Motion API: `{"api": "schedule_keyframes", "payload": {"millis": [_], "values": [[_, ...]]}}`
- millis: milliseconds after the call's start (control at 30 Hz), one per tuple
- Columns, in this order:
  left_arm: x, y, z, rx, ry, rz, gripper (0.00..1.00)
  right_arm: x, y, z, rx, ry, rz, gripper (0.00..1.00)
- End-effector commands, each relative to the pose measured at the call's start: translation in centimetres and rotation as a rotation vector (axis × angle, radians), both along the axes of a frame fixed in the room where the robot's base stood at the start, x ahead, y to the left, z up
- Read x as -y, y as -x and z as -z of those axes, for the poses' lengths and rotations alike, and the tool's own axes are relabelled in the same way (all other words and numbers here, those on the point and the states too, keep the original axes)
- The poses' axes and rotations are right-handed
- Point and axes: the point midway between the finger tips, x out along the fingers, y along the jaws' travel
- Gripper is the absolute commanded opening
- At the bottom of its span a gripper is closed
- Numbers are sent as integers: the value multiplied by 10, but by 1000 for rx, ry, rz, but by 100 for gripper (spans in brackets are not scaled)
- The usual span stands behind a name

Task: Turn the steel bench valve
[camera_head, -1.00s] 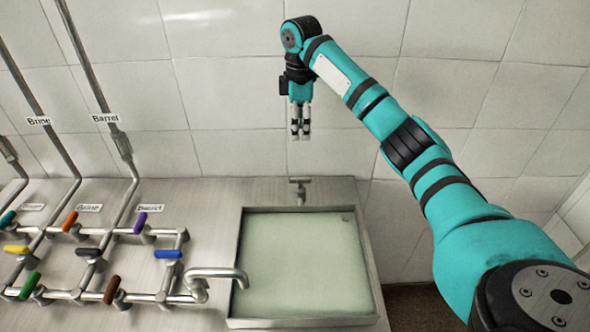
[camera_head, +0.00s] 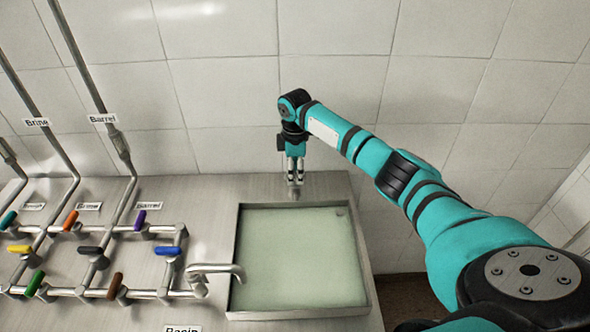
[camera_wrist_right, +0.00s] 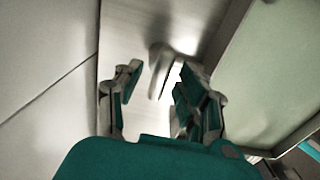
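The steel bench valve is a small grey tap-like fitting on the bench just behind the basin. In the head view it is mostly hidden by my right gripper (camera_head: 295,179), which points down right at it. In the right wrist view the valve's blurred steel handle (camera_wrist_right: 158,72) shows between and just beyond the two fingers. The right gripper (camera_wrist_right: 152,92) is open, with its fingers apart and the handle nearer the right finger. I cannot tell whether a finger touches it. My left gripper is not in view.
A steel basin (camera_head: 372,300) of pale green liquid lies in front of the valve, with a bent spout (camera_head: 222,268) over its left edge. Pipework with several coloured handles, including a blue one (camera_head: 168,250), covers the bench at left. A tiled wall (camera_head: 225,120) stands close behind.

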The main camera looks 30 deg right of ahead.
Motion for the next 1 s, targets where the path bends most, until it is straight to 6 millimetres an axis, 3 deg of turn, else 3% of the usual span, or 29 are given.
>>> {"api": "schedule_keyframes", "payload": {"millis": [200, 500, 1000], "values": [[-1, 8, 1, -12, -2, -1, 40, 0, 0, 0, 0, 0, 0, 39], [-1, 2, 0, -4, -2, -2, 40, 0, 0, 0, 0, 0, 0, 0], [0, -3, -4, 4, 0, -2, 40, 0, 0, -1, 0, -1, -72, 0]]}}
